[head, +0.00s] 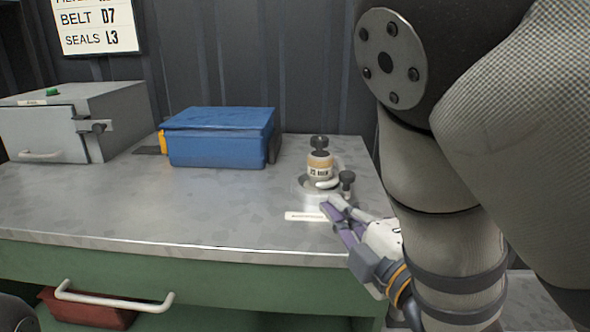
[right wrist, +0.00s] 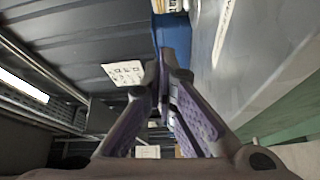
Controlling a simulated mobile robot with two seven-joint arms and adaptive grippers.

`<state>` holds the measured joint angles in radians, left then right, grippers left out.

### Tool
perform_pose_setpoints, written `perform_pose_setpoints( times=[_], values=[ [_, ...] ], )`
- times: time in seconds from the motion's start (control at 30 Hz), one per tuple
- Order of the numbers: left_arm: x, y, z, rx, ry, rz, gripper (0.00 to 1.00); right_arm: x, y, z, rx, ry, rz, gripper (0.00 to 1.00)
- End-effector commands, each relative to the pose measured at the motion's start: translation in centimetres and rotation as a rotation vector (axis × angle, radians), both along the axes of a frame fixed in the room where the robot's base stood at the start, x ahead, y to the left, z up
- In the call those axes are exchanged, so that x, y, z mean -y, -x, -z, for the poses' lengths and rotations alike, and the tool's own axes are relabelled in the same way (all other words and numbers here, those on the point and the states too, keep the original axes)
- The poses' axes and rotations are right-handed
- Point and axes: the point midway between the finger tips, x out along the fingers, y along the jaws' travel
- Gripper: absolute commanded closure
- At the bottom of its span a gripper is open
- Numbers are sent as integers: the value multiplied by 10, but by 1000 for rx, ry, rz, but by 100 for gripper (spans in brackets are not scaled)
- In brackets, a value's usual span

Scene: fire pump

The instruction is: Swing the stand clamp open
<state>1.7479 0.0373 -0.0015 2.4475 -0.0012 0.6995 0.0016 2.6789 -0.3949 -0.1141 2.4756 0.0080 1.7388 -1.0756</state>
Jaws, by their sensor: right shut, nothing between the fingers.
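The stand (head: 306,187) is near the right end of the metal bench top. It holds an upright tan and white cylinder (head: 319,165) with a dark knob on top. A pale curved clamp arm (head: 327,184) shows at the cylinder's base, with a dark knob (head: 347,178) on its right. My right gripper (head: 328,203) is just in front of the stand, low over the bench. Its purple fingers are shut and empty; they also show in the right wrist view (right wrist: 166,62). I cannot tell whether it touches the clamp. My left gripper is out of view.
A blue box (head: 218,137) stands at the back of the bench. A grey cabinet (head: 70,120) is at the back left. A white label strip (head: 306,216) lies before the stand. A red bin (head: 85,308) is below. The bench's left middle is clear.

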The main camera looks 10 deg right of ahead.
Motion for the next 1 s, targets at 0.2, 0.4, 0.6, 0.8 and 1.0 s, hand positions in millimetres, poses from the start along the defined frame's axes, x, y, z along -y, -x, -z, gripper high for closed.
perform_pose_setpoints(
  times=[0.2,0.4,0.6,0.8,1.0],
  values=[
    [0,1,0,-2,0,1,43,-1,0,-2,8,6,-2,100],
    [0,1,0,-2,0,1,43,-1,-3,-2,7,4,-2,100],
    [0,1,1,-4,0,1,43,-8,-36,-3,9,0,-3,100],
    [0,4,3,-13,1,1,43,-18,-79,-4,6,1,-2,100],
    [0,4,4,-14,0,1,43,-2,-96,-2,3,0,3,100]
  ],
)
